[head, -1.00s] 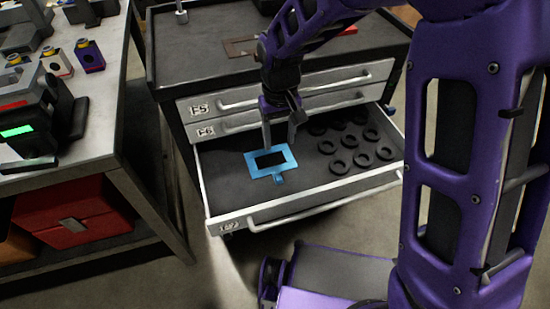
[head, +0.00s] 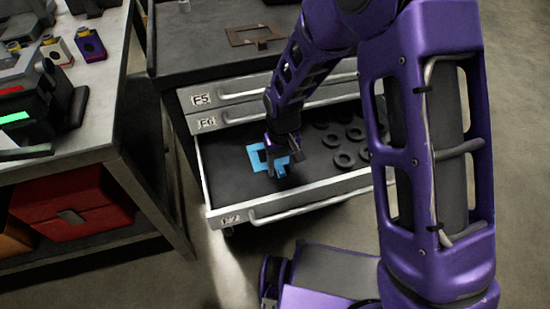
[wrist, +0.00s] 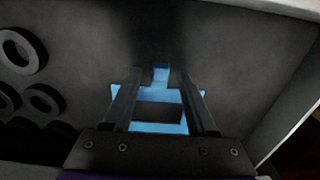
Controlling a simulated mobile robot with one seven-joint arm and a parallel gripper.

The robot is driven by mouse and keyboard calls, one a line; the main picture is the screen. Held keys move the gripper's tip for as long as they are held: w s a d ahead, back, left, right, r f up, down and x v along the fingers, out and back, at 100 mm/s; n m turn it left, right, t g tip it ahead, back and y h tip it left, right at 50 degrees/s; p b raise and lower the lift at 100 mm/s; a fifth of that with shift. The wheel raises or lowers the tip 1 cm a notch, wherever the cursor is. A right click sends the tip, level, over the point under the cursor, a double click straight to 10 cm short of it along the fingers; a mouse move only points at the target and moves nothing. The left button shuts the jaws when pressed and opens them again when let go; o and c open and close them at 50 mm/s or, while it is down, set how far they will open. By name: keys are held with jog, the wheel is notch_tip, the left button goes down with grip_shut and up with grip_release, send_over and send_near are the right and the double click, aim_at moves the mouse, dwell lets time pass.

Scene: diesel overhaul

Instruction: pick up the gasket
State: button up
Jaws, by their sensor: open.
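The blue gasket (head: 255,159), a flat rectangular frame with a small tab, lies in the open bottom drawer (head: 225,180). The tab lies between the fingertips. I cannot tell how far the fingertips are above the drawer floor.
Several black rings (head: 345,158) lie right of the gasket in the same drawer. The drawer's front wall (head: 300,199) is close to my gripper. A brown frame-shaped piece (head: 240,37) lies on the cabinet top. A workbench (head: 75,140) stands at the left.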

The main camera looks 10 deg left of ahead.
jog(key=shift+f, duration=0.1)
grip_shut()
dwell(1.3)
